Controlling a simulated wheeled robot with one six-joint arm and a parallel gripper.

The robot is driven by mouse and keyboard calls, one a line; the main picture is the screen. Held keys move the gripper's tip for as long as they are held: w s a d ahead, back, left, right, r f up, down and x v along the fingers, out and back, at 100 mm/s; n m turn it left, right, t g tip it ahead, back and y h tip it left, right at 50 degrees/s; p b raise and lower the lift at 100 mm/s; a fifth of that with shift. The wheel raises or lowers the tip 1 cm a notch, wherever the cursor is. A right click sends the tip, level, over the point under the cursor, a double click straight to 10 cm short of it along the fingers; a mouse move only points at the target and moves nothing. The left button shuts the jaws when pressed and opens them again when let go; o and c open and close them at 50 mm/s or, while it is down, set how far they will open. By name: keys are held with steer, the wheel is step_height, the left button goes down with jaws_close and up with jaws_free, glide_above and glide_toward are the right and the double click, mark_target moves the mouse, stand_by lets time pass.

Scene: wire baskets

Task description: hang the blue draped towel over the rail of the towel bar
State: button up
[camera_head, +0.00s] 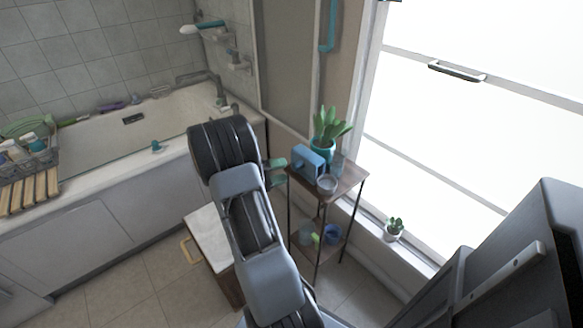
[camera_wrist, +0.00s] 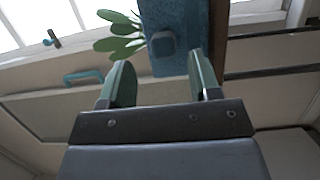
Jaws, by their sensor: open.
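The blue towel (camera_head: 308,161) is a small blocky blue shape on top of a dark wooden shelf stand, beside a potted plant. In the wrist view the blue towel (camera_wrist: 172,22) stands just past the fingertips, with a squarish blue knob facing me. My gripper (camera_head: 277,168) is at the left edge of the stand, partly hidden by my arm. In the wrist view my gripper (camera_wrist: 161,63) is open, its green fingers apart with nothing clearly held. A teal bar (camera_head: 328,28) shows at the top, beside the window; I cannot tell if it is the towel bar.
The stand (camera_head: 350,178) also holds a leafy plant (camera_head: 328,130) and a glass jar (camera_head: 327,184). A white-topped cabinet (camera_head: 208,237) stands left of my arm. A bathtub (camera_head: 150,135) lies behind, and a small potted plant (camera_head: 394,229) sits on the window sill.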

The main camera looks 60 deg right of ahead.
steer(key=v, duration=0.7)
steer(key=shift+a+p, duration=0.2)
steer(key=shift+p, duration=0.1)
steer(key=s+a+r+n+t+y, duration=0.1)
steer(key=a+t+y, duration=0.3)
steer(key=a, duration=0.5)
steer(key=s+a+r+n+t+y, duration=0.1)
steer(key=a+t+y, duration=0.4)
steer(key=a, duration=0.5)
steer(key=s+a+r+n+t+y, duration=0.1)
steer(key=a+r+n+t+y, duration=0.2)
steer(key=a, duration=0.6)
steer(key=shift+s+a+r+n+t+y, duration=0.15)
steer(key=shift+s+r+n+t+y, duration=0.2)
steer(key=shift+n+t+y, duration=0.65)
steer(key=shift+g+y, duration=0.3)
steer(key=w+p+v, duration=0.3)
steer(key=p+v, duration=0.8)
steer(key=v, duration=0.1)
steer(key=w+r+p+v, duration=0.1)
steer(key=w+p+v, duration=0.1)
steer(key=p+v, duration=0.9)
steer(key=shift+a+r+t+p, duration=0.25)
steer(key=shift+r+t+p, duration=0.15)
steer(key=shift+r+p, duration=0.2)
